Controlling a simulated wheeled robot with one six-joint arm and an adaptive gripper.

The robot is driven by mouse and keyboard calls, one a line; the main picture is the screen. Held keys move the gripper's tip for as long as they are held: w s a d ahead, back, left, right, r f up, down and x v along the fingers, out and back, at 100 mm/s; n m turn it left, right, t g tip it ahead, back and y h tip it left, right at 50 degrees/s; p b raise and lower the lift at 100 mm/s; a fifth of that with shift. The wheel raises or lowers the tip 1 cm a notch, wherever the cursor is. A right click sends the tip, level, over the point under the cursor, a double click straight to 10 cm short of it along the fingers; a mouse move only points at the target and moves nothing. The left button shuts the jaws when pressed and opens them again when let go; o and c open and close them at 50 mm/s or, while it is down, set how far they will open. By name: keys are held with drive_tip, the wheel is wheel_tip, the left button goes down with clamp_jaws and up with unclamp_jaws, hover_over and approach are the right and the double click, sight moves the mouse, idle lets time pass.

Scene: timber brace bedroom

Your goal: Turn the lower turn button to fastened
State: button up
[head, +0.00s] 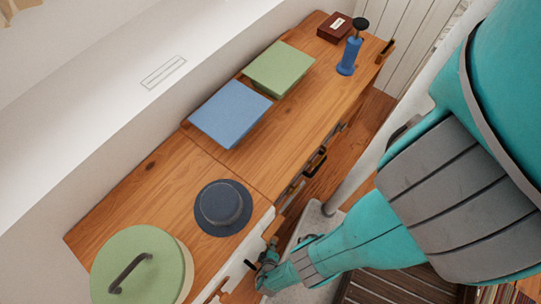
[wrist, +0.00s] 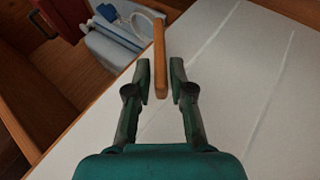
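In the wrist view a long wooden bar (wrist: 159,58), which looks like a turn button, stands out over the edge of a white panel (wrist: 225,85). My gripper (wrist: 161,82) is open, with one finger on each side of the bar's near end. Narrow gaps seem to show on both sides, so I cannot tell if either finger touches it. In the head view my gripper (head: 264,260) is low at the front of the wooden cabinet (head: 150,185). The button is too small and covered to make out clearly there, and I cannot tell whether it is the lower one.
Left of the panel, an open wooden compartment (wrist: 50,90) holds pale blue items (wrist: 112,40).

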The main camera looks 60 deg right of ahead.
drive_tip(key=shift+o, duration=0.5)
drive_tip(key=shift+w+r, duration=0.1)
drive_tip(key=shift+r, duration=0.05)
drive_tip(key=shift+r, duration=4.9)
drive_tip(key=shift+a+f, duration=0.1)
drive_tip(key=shift+a, duration=0.05)
